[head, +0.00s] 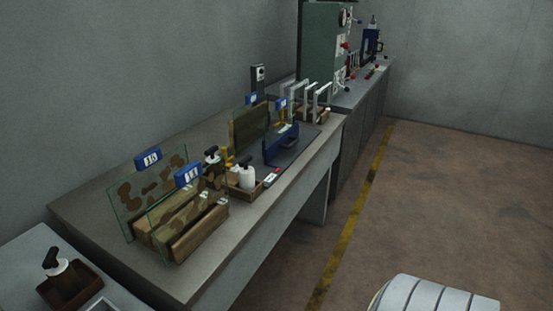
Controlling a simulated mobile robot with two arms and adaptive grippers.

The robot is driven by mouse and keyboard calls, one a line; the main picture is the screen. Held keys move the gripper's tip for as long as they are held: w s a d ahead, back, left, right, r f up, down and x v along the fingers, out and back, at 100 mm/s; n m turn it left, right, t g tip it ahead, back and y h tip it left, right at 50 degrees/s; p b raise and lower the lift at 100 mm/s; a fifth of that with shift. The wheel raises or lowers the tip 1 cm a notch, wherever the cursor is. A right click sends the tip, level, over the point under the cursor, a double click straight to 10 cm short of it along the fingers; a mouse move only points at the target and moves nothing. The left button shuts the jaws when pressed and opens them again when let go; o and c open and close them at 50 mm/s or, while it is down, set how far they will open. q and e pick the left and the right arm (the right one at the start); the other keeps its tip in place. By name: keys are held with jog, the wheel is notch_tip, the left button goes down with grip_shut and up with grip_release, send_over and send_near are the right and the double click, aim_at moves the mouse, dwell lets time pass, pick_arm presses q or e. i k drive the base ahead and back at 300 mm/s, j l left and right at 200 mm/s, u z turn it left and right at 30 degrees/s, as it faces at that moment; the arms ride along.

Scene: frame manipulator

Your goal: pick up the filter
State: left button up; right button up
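I cannot tell for certain which thing is the filter. Clear glass-like panes with brown blotches stand upright in wooden holders on the grey bench. One blotched pane (140,200) with a blue numbered tag (147,160) is at the back left. Another blotched pane (200,206) with a blue tag (188,175) is in front of it. A darker pane (248,127) stands farther back, near a blue bracket (281,148). Neither of my grippers is in view.
The grey bench (245,225) runs along the wall. A small box (236,187) holds a white bottle (247,175). Grey frames (309,96) and a green machine (322,45) stand farther back. A dark-capped bottle (55,263) is at lower left.

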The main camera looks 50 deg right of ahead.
aim_at(247, 173)
jog(key=z, duration=1.35)
